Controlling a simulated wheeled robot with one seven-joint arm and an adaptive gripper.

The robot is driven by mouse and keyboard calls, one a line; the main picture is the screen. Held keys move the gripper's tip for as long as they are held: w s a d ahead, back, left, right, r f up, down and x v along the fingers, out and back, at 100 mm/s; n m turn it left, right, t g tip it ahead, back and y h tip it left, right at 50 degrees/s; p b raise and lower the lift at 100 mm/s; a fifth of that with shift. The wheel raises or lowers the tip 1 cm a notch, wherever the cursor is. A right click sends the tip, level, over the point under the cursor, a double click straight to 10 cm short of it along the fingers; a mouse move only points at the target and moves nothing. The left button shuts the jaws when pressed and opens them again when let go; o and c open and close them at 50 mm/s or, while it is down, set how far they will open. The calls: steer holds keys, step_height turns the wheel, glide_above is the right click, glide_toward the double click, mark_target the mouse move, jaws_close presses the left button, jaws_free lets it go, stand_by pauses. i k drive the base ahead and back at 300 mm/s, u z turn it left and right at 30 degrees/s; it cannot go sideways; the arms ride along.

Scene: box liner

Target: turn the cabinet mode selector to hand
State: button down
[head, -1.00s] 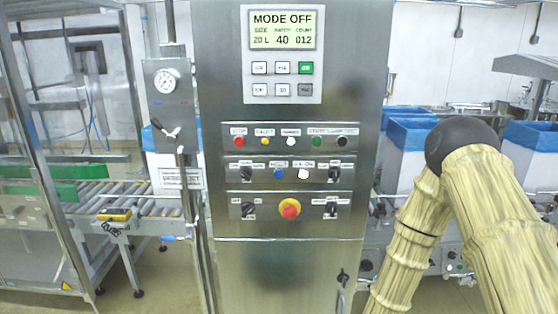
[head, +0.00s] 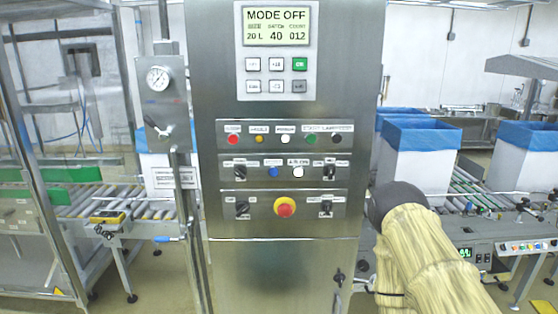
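The steel cabinet (head: 200,100) stands upright in the middle of the head view. Its display (head: 277,27) reads MODE OFF, 20 L, 40 and 012. Black rotary selectors sit on two lower panels: upper left (head: 240,173), upper right (head: 329,172), lower left (head: 242,208) and lower right (head: 325,208). Their labels are too small to read, so I cannot tell which is the mode selector. My sleeved arm is at the lower right, its dark rounded joint just right of the cabinet's edge. My gripper is not in view.
Small coloured buttons line the panels. A roller conveyor (head: 95,205) runs at left. Blue-lined white boxes (head: 425,165) stand at right. A pressure gauge (head: 158,79) is left of the cabinet.

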mark_target(239, 172)
steer(key=z, duration=0.45)
steer(key=k, duration=0.9)
steer(key=u, duration=0.95)
steer(key=i, duration=0.5)
steer(key=u, duration=0.05)
